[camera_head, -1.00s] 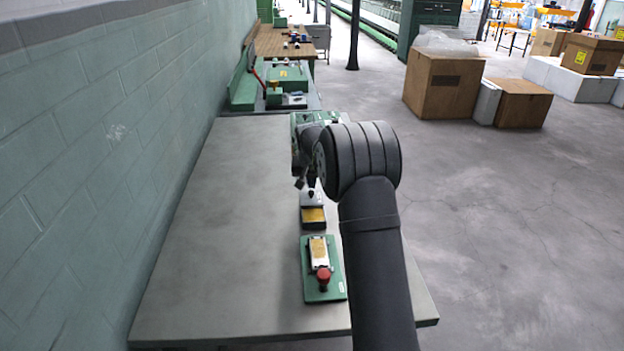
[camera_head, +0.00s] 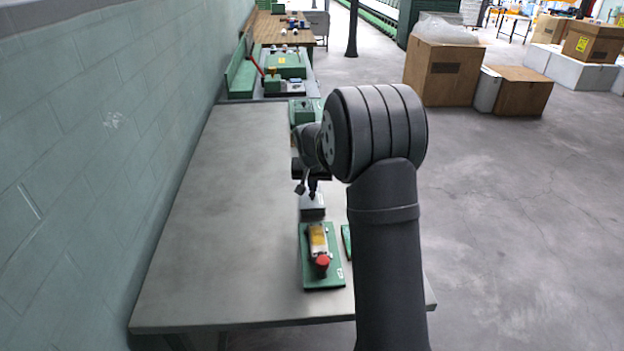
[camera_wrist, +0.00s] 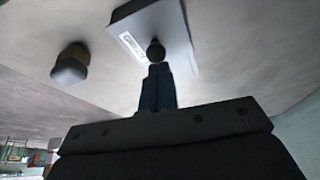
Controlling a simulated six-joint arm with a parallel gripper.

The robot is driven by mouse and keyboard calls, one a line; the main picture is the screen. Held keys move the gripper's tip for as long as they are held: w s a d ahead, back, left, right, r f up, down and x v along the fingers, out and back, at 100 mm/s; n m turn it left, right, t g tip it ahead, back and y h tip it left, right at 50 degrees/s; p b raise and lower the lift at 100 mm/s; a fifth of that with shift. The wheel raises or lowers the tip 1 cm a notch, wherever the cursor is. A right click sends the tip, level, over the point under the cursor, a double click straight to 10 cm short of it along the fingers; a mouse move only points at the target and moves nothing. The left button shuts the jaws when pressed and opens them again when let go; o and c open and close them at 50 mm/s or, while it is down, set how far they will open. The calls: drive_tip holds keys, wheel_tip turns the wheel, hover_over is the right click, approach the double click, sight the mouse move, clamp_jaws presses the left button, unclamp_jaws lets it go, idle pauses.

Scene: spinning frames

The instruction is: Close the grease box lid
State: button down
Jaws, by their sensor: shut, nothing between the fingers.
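The grease box (camera_head: 312,212) is a small grey box on the table, just beyond a green panel. Its grey top lies over it, and no yellow inside shows. In the wrist view a pale box (camera_wrist: 150,30) with a white label and a dark round knob shows just past my fingertips. My gripper (camera_head: 312,194) points down over the grease box, its fingers together. In the wrist view my gripper (camera_wrist: 155,70) is shut and empty, its tips at or very near the knob. I cannot tell whether they touch.
A green panel (camera_head: 309,270) with a red button (camera_head: 321,263) lies nearer on the table (camera_head: 230,230). Another green piece (camera_head: 347,243) is partly hidden by my arm. In the wrist view a dark blocky object (camera_wrist: 72,65) stands to the left. The table's left side is clear.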

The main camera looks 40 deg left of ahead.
drive_tip(key=shift+d+f, duration=0.1)
idle(0.3)
drive_tip(key=w+a, duration=0.1)
drive_tip(key=w+a+r, duration=0.1)
drive_tip(key=w, duration=0.1)
drive_tip(key=shift+w+a+r, duration=0.1)
drive_tip(key=shift+a, duration=0.15)
drive_tip(key=v, duration=1)
drive_tip(key=x, duration=0.9)
drive_tip(key=shift+d+f, duration=0.1)
drive_tip(key=shift+f, duration=0.2)
drive_tip(key=shift+s+d+f, duration=0.25)
drive_tip(key=shift+s+d, duration=0.05)
drive_tip(key=shift+s, duration=0.2)
drive_tip(key=shift+s+d+f, duration=0.2)
drive_tip(key=shift+s+d, duration=0.15)
drive_tip(key=shift+s, duration=0.15)
drive_tip(key=shift+s+d+f, duration=0.25)
drive_tip(key=shift+s+d, duration=0.15)
drive_tip(key=shift+s, duration=0.15)
drive_tip(key=shift+w+a, duration=0.2)
drive_tip(key=shift+a, duration=0.05)
